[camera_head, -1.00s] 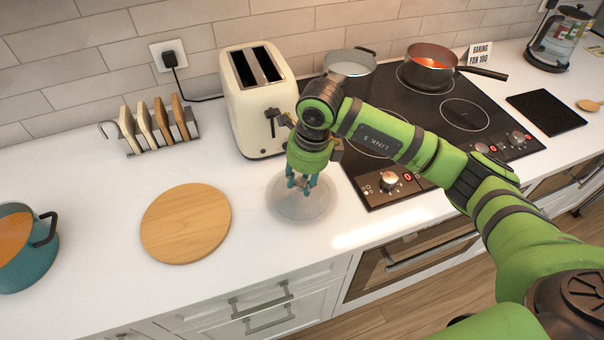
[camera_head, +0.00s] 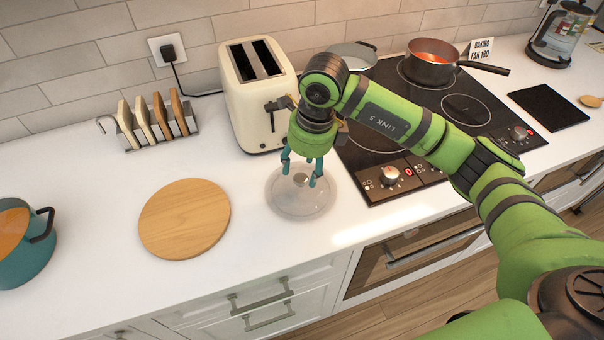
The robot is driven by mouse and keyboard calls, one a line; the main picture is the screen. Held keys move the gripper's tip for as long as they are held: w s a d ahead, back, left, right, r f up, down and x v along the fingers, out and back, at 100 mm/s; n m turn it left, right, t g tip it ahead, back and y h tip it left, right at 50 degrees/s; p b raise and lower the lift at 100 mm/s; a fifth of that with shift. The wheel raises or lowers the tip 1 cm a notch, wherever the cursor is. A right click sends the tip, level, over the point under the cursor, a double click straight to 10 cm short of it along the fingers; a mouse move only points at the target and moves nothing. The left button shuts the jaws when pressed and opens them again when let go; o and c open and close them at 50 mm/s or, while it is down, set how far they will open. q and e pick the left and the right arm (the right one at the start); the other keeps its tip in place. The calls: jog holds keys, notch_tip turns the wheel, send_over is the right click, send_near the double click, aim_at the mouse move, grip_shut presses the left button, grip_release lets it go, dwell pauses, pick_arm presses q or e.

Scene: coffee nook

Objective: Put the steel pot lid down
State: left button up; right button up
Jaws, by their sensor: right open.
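My left gripper is not in view.
A round wooden board (camera_head: 184,219) lies left of the lid. A cream toaster (camera_head: 256,95) stands behind it. A teal pot (camera_head: 25,245) stands far left.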

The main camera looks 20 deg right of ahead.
aim_at(308, 187)
notch_tip(308, 187, up, 9)
jog(key=s+d+b, duration=0.1)
jog(key=b, duration=0.1)
dwell(0.5)
